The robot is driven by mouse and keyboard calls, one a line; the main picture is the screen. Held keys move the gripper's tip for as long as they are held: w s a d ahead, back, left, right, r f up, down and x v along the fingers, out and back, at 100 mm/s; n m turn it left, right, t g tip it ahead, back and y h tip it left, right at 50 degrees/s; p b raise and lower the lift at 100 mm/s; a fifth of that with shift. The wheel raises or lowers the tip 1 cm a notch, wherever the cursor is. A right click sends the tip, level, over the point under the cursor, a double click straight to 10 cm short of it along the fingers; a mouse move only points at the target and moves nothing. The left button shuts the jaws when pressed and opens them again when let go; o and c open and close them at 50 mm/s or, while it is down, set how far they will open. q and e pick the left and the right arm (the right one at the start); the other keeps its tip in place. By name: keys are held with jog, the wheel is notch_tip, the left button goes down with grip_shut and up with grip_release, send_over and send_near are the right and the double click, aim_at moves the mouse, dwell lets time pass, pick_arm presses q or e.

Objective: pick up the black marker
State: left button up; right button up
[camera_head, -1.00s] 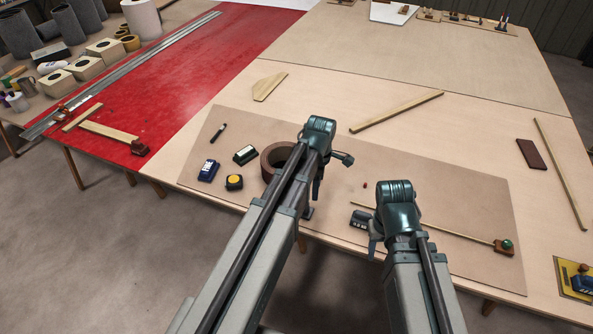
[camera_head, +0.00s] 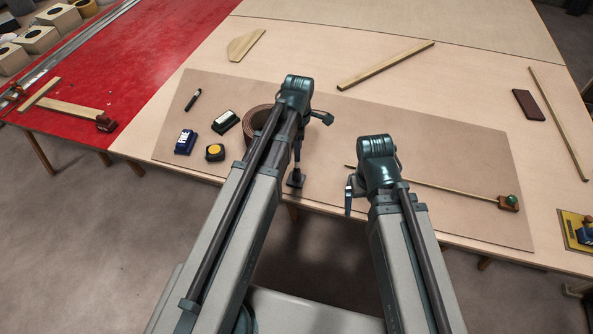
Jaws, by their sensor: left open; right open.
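The black marker (camera_head: 192,99) lies on the brown board (camera_head: 430,143) near its upper left corner, with a small white band on it. Nothing touches it. My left gripper (camera_head: 295,180) hangs down near the board's front edge, just right of a brown tape roll, well to the right of the marker and nearer to me. It is open and empty. My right gripper (camera_head: 350,197) points down near the same edge, further right. It is open and seems empty; my arm partly hides it.
A blue box (camera_head: 185,142), a dark block with a pale top (camera_head: 226,121) and a yellow-topped tape measure (camera_head: 214,153) lie below the marker. The brown tape roll (camera_head: 257,118) is partly behind my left arm. Wood strips lie beyond the board. The board around the marker is clear.

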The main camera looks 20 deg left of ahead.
aim_at(297, 165)
pick_arm(q)
jog(key=shift+f, duration=0.65)
pick_arm(e)
jog(key=shift+f, duration=0.7)
pick_arm(q)
jog(key=f+b, duration=0.1)
jog(key=b, duration=0.1)
jog(key=f+b, duration=0.1)
jog(key=f, duration=0.1)
jog(key=f+b, duration=0.2)
jog(key=shift+s+a+f+b, duration=0.15)
jog(key=shift+s+f+b, duration=0.05)
jog(key=shift+s+b, duration=0.2)
jog(key=shift+r, duration=0.15)
pick_arm(e)
notch_tip(297, 165, down, 5)
jog(key=shift+f, duration=0.1)
pick_arm(q)
jog(key=shift+c, duration=0.4)
grip_shut()
